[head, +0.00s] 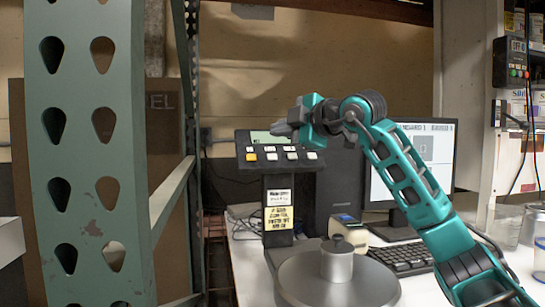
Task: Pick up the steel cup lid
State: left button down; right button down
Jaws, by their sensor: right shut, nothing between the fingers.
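A small steel cup (337,266) stands upright on a round metal plate (300,283) at the bottom middle of the head view. A darker lid with a small knob (337,244) sits on top of the cup. My right gripper (281,130) is shut and empty. It is above and to the left of the cup in the picture, in front of the display of the scale's button panel (280,158), and apart from the lid. My left gripper is out of view.
A green perforated rack post (82,150) fills the left side. A monitor (440,160) and a black keyboard (405,258) stand behind and right of the plate. A small yellow-and-dark box (346,228) is just behind the cup. Clear containers (531,228) stand at the right edge.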

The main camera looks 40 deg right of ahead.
aim_at(337, 246)
jog(key=k+j, duration=0.1)
jog(key=k, duration=0.9)
